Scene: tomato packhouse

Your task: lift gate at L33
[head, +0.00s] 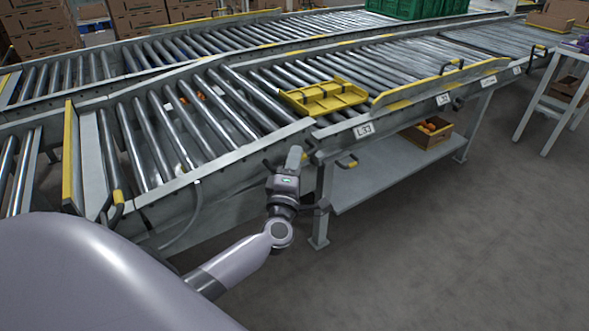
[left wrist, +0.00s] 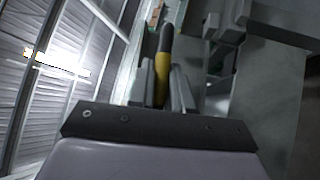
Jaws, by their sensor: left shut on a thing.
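The L33 label (head: 364,130) is on the conveyor's near side rail. Left of it lies the roller gate section (head: 190,180). Its side rail ends close to the label's rail, roughly in line with it; I cannot tell whether it is slightly tilted. My left gripper (head: 287,160) is beside the gate's right end, at its near side. In the left wrist view, my left gripper (left wrist: 162,88) is shut on a black-and-yellow handle (left wrist: 163,72), which stands between its fingers. This handle is hidden in the head view. My right gripper is not in view.
A yellow tray-like piece (head: 324,97) lies on the rollers beyond the label. A yellow upright panel (head: 71,155) stands at the gate's left. Under the conveyor, a shelf (head: 385,180) holds a crate (head: 426,141) with orange-red fruit. The floor (head: 440,260) at right is clear.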

